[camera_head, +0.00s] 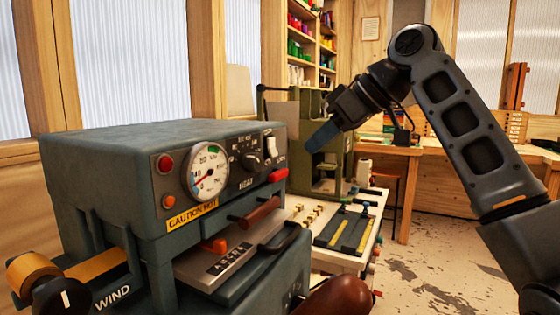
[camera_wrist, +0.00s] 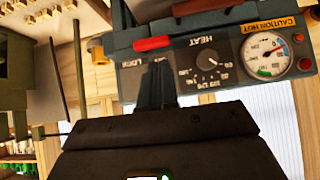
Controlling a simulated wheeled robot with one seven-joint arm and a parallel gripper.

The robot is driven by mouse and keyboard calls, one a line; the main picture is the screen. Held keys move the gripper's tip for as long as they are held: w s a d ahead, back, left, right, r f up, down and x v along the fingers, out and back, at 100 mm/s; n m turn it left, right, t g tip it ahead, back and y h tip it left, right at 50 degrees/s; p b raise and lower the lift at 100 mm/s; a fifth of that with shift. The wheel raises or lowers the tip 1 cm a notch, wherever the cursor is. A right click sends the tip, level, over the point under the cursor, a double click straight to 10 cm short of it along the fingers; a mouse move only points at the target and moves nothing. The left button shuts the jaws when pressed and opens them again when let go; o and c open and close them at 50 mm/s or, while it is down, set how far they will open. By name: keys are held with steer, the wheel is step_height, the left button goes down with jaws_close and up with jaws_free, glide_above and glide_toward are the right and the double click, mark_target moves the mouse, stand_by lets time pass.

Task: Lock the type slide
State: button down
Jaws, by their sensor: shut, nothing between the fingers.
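The foil machine (camera_head: 130,165) stands at the left with its dial panel. Under its head, a light plate with dark letter blocks (camera_head: 228,262), which looks like the type slide, sits in the lower opening. A dark handle (camera_head: 279,238) is at the plate's right side. I cannot tell whether the slide is locked. My gripper (camera_head: 312,146) is shut and empty, in the air right of the machine's front panel. In the wrist view, its fingers (camera_wrist: 157,72) point at the upside-down HEAT panel (camera_wrist: 205,65), near a red handle (camera_wrist: 153,43).
A brown-handled lever (camera_head: 256,213) sticks out below the panel. A brown rounded knob (camera_head: 338,297) is at the bottom. Open floor (camera_head: 430,265) lies at the right.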

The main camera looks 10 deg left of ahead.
mark_target(272, 173)
steer(key=shift+s+r, duration=0.15)
steer(key=shift+r, duration=0.5)
steer(key=shift+s+r, duration=0.15)
steer(key=shift+r, duration=0.45)
steer(key=p+x, duration=0.1)
steer(key=x, duration=0.9)
steer(key=shift+s+d+f, duration=0.1)
steer(key=shift+f, duration=0.05)
